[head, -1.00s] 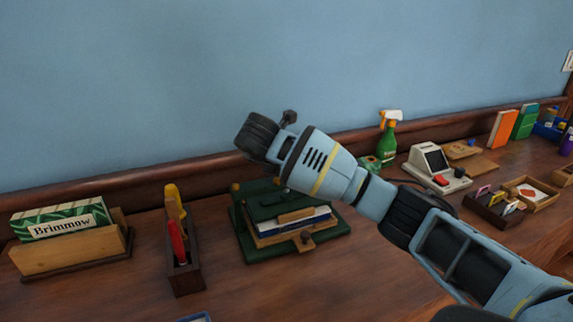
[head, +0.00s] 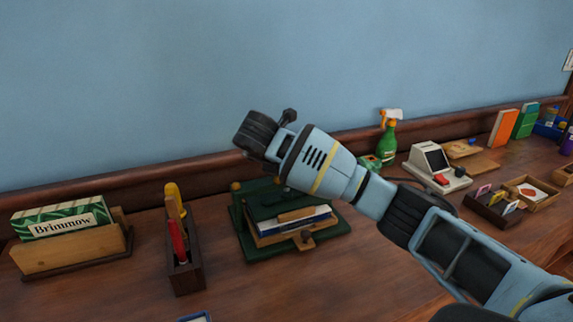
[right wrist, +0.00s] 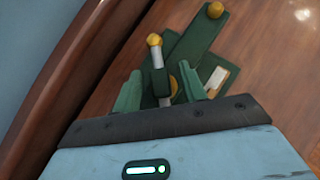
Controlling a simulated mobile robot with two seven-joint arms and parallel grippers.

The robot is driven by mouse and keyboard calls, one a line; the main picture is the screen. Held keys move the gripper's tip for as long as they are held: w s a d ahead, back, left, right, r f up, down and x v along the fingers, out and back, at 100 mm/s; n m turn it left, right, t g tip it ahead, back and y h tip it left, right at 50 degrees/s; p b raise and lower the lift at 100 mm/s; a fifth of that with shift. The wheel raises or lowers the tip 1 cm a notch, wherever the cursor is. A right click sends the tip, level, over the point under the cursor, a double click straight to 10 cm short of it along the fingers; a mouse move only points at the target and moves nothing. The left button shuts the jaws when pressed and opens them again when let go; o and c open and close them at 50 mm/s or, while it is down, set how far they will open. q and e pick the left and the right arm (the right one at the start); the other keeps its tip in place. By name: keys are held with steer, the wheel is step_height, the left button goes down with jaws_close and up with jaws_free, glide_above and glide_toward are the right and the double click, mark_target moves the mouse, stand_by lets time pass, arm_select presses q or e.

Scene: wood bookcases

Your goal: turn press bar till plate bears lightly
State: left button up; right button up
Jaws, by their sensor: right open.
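The green press (head: 290,254) stands on the wooden counter, with its yellow knob (head: 236,187) at the upper left and a blue-edged book (head: 305,222) in it. My right arm covers its upper part in the head view. In the right wrist view, a green bar (right wrist: 200,42) with a yellow ball end runs to the upper right. A silver rod (right wrist: 158,58) with a yellow tip stands beside it. My right gripper (right wrist: 158,74) is open, its green fingers either side of the rod and its dark green block. Contact cannot be told. My left gripper is out of view.
A wooden holder (head: 75,252) with a Brimmow box and a dark tool box (head: 186,275) stand left of the press. A green spray bottle (head: 388,140) and a white card machine (head: 436,167) stand right. The counter in front is mostly clear.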

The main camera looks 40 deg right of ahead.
steer(key=v, duration=0.5)
steer(key=shift+r, duration=0.2)
steer(key=shift+s+a+r+p, duration=0.25)
steer(key=shift+a+r+p, duration=0.1)
steer(key=shift+r+p, duration=0.15)
steer(key=shift+s+a+r+p, duration=0.15)
steer(key=shift+a+r+p, duration=0.15)
steer(key=shift+a+r, duration=0.05)
steer(key=shift+f, duration=0.1)
steer(key=shift+s, duration=0.1)
